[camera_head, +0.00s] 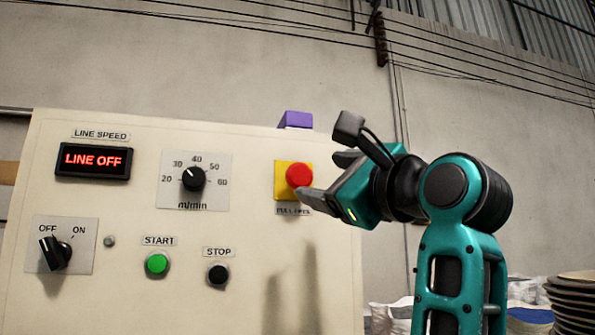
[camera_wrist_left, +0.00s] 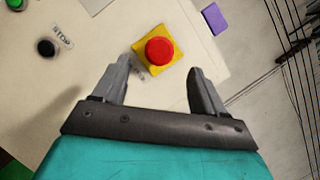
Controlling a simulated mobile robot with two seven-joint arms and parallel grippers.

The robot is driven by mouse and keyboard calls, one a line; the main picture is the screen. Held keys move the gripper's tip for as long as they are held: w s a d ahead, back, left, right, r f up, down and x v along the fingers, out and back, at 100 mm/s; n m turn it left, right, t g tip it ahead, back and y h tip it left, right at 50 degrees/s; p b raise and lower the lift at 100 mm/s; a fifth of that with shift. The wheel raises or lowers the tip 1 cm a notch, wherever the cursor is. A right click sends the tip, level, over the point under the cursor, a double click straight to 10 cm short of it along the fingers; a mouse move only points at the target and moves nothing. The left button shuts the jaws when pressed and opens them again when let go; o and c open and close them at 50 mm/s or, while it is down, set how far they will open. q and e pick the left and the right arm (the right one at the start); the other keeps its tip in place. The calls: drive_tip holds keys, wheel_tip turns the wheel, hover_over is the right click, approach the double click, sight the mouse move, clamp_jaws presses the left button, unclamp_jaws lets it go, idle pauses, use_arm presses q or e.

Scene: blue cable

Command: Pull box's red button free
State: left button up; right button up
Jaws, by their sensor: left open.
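The red button (camera_head: 299,175) is a round mushroom knob on a yellow square plate, on the front of a cream control box (camera_head: 110,290). A label, partly covered, sits under the plate. In the left wrist view the red button (camera_wrist_left: 159,51) lies between and beyond the fingertips. My left gripper (camera_head: 318,176) is open and empty, just right of the button in the head view, with its lower fingertip overlapping the plate's lower right corner. It also shows in the left wrist view (camera_wrist_left: 162,78), fingers spread either side. Contact cannot be told. My right gripper is not in view.
The box also carries a LINE OFF display (camera_head: 93,161), a speed dial (camera_head: 194,179), an OFF/ON switch (camera_head: 56,253), a green START button (camera_head: 157,264) and a black STOP button (camera_head: 218,274). A purple block (camera_head: 296,119) shows at the box's top edge.

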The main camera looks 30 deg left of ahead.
sight(300, 175)
use_arm(q)
drive_tip(key=p+x, duration=0.1)
drive_tip(key=x, duration=0.7)
drive_tip(key=shift+w+a+r, duration=0.1)
drive_tip(key=shift+w+a, duration=0.05)
drive_tip(key=shift+a, duration=0.2)
clamp_jaws()
